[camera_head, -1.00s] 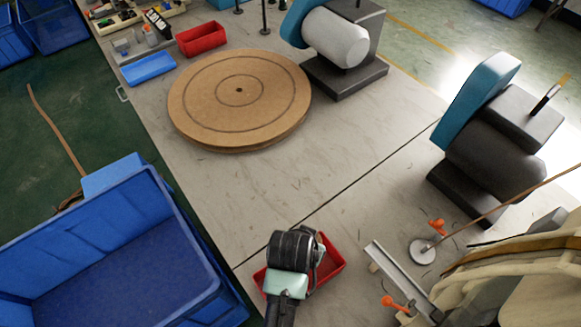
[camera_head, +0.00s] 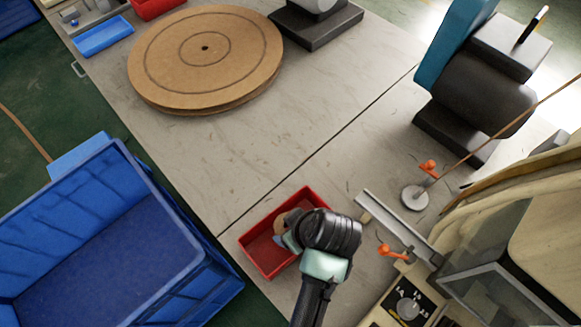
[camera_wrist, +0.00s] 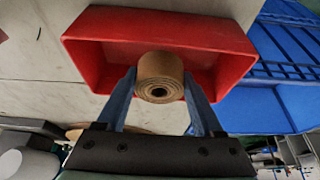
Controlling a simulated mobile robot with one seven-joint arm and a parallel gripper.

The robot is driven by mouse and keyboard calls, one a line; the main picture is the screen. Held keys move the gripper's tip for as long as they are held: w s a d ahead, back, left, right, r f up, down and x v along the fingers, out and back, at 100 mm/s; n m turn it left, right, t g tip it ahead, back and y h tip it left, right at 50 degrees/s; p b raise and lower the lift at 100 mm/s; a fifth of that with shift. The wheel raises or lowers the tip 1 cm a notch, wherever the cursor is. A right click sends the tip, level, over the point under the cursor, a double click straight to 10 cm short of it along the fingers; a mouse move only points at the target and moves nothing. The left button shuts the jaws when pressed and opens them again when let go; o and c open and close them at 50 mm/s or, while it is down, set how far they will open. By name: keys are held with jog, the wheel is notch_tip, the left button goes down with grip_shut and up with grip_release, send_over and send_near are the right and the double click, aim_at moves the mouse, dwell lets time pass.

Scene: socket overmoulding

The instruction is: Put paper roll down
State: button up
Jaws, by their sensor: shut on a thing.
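The paper roll (camera_wrist: 160,72) is a small brown roll with a dark hollow core. In the wrist view it sits between the two blue fingers of my gripper (camera_wrist: 160,92), which is shut on it. Behind it in that view is a red bin (camera_wrist: 225,35). In the head view my gripper (camera_head: 283,232) is over the red bin (camera_head: 262,219) near the table's front edge. A little of the brown roll shows there; my wrist hides the rest. I cannot tell whether the roll touches the bin.
A large blue crate (camera_head: 170,245) stands left of the table. A round brown disc stack (camera_head: 235,75) lies at the back. A metal rail (camera_head: 395,222) and orange-handled clamps (camera_head: 428,168) are to the right. The table middle is clear.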

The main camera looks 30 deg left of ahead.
jog(key=shift+f, duration=2.4)
jog(key=shift+f, duration=0.15)
jog(key=o, duration=1.4)
